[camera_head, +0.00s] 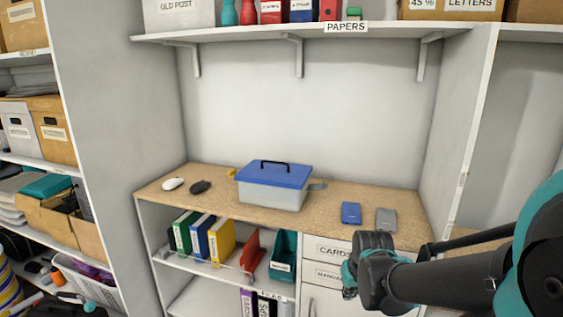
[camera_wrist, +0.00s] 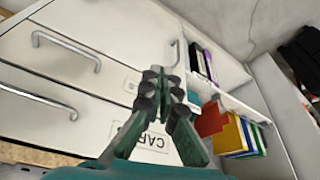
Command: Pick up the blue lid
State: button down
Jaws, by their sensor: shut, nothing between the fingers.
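The blue lid (camera_head: 273,174) has a dark handle and sits on a translucent box (camera_head: 268,197) on the wooden counter, near its middle. My gripper (camera_head: 347,283) is low in front of the counter, right of the box and apart from it. In the wrist view my gripper (camera_wrist: 168,92) has its fingers shut together with nothing between them, facing the cabinet drawers. The lid does not show in the wrist view.
A blue item (camera_head: 351,213) and a grey item (camera_head: 386,219) lie on the counter (camera_head: 320,203) at the right. A white mouse (camera_head: 173,184) and a dark one (camera_head: 201,187) lie at the left. An upper shelf (camera_head: 250,33) with brackets overhangs the counter. Drawers (camera_wrist: 60,75) stand before my gripper.

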aim_at(280, 174)
jog(key=i+j+u, duration=0.1)
jog(key=j, duration=0.3)
jog(key=i+j+u, duration=0.1)
jog(key=j, duration=0.35)
jog(key=i+j, duration=0.2)
jog(key=j, duration=0.2)
jog(key=i+j+u, duration=0.15)
jog(key=j, duration=0.25)
jog(key=i+j+u, duration=0.1)
jog(key=j, duration=0.3)
